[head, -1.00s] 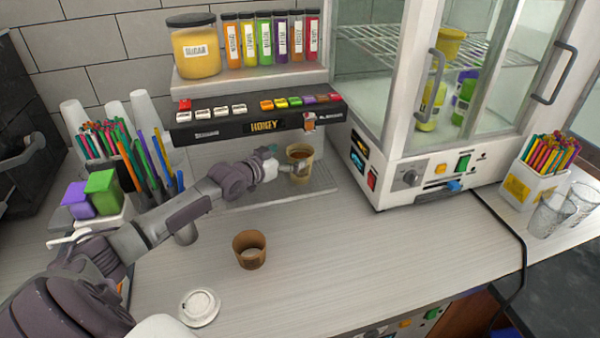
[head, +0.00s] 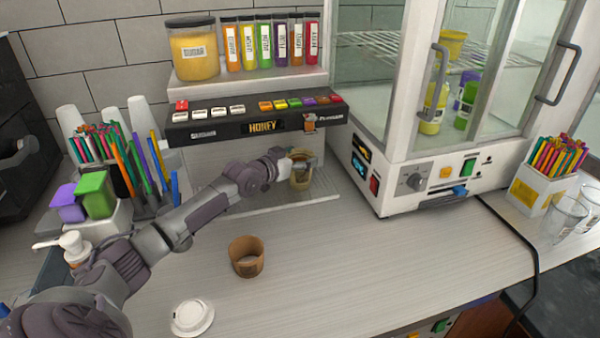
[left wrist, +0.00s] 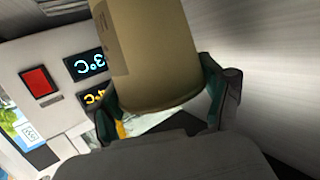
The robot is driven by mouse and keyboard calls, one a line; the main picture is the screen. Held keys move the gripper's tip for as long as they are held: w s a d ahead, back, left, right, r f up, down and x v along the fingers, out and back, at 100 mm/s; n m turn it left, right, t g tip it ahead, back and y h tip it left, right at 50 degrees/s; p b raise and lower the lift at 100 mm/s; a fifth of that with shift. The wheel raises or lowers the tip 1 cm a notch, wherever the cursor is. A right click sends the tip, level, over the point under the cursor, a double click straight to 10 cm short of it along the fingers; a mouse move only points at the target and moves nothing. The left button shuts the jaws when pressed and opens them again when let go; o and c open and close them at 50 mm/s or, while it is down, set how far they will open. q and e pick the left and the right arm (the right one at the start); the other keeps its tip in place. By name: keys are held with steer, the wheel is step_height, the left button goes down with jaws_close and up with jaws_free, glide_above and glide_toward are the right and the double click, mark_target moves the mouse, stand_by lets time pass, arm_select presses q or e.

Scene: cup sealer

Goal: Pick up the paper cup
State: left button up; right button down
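A brown paper cup (head: 300,181) stands upright on the low tray (head: 325,193) under the drink dispenser. My left gripper (head: 297,162) reaches it from the left, at the upper part of the cup. In the left wrist view the cup (left wrist: 158,60) fills the top middle. The gripper (left wrist: 165,108) has one green-padded finger on each side of it, very close to its wall. The frames do not show whether the fingers press on the cup. My right gripper is not in view.
A brown cup sleeve (head: 246,258) and a white lid (head: 192,318) lie on the counter in front. The dispenser (head: 255,122) overhangs the cup. A glass-doored cabinet (head: 410,180) stands close on the right. Straws and stacked cups stand left.

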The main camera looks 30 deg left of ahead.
arm_select(q)
steer(key=c, duration=1)
steer(key=shift+r, duration=0.1)
steer(key=shift+c, duration=0.2)
